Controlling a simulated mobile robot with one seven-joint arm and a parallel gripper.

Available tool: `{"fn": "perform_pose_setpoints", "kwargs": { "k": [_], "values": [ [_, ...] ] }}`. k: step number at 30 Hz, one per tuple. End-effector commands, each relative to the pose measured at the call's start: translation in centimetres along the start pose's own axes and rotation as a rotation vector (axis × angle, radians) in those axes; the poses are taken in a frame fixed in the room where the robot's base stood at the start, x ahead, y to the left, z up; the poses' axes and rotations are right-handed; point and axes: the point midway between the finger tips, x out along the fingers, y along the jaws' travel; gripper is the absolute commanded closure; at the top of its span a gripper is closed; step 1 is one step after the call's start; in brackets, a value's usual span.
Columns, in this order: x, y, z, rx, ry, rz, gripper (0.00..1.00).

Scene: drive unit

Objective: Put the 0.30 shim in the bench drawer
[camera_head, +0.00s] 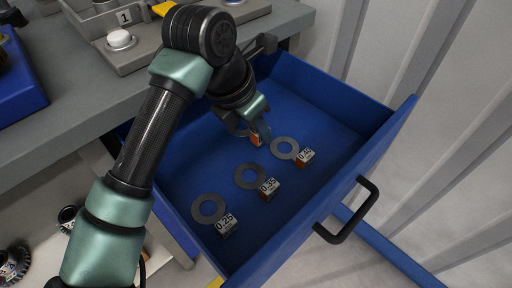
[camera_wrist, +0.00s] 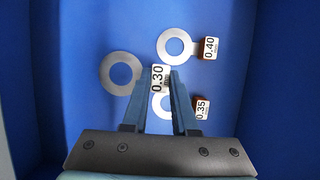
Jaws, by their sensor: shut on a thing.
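My gripper (camera_wrist: 159,82) is inside the open blue bench drawer (camera_head: 302,232), over its floor. It is shut on the tag of the 0.30 shim (camera_wrist: 119,72), whose grey ring sticks out to the left in the wrist view. The tag (camera_wrist: 159,76) shows 0.30 between the fingertips. In the head view its orange side (camera_head: 256,140) shows under the fingers, which partly hide the shim. I cannot tell whether the shim touches the drawer floor or hangs just above it.
Shims lie on the drawer floor: 0.25 (camera_head: 208,209), 0.35 (camera_head: 250,176) and 0.40 (camera_head: 284,149). The 0.35 and 0.40 lie close to my gripper. A black handle (camera_head: 347,211) is on the drawer front. The grey bench (camera_head: 82,90) stands left. The drawer's far right floor is bare.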

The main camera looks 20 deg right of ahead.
Motion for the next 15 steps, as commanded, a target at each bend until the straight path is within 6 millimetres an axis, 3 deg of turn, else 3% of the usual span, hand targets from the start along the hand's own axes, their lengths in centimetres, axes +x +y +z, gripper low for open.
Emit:
{"fn": "perform_pose_setpoints", "kwargs": {
  "k": [11,15],
  "values": [
    [4.0,0.0,-1.7,0.0,-0.002,-0.001,1.0],
    [4.2,0.1,-1.8,0.001,-0.001,0.002,1.0]
  ]
}}
